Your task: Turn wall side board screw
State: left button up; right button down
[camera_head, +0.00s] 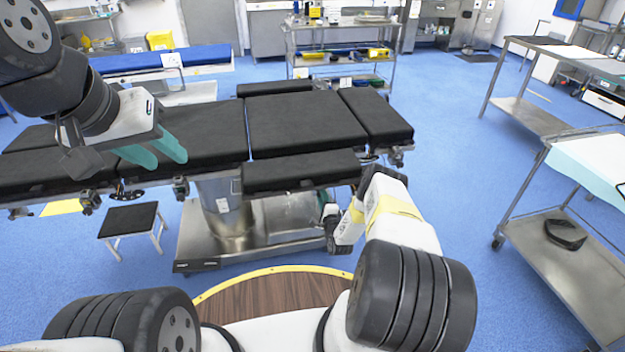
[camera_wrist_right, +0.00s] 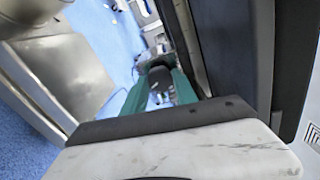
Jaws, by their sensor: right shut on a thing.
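The operating table (camera_head: 302,125) has black pads and metal side rails. A narrow black side board (camera_head: 300,171) lies along its near side. In the right wrist view, my right gripper (camera_wrist_right: 160,84) has its teal fingers on both sides of a dark knob-like screw (camera_wrist_right: 160,76) and is shut on it. The fingers partly cover the screw.
A black step stool (camera_head: 129,220) stands on the floor at the left. The table's metal base (camera_head: 230,245) is below the pads. Steel trolleys (camera_head: 560,240) stand at the right, and an equipment cart (camera_head: 340,45) is behind. Blue floor between is clear.

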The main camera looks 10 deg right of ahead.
jog(key=shift+s+d+f+n, duration=0.1)
jog(key=shift+n, duration=7.95)
jog(key=shift+f+n, duration=0.1)
jog(key=shift+n, duration=8.25)
jog(key=c, duration=1)
grip_release()
jog(key=shift+r, duration=0.15)
jog(key=shift+o, duration=0.2)
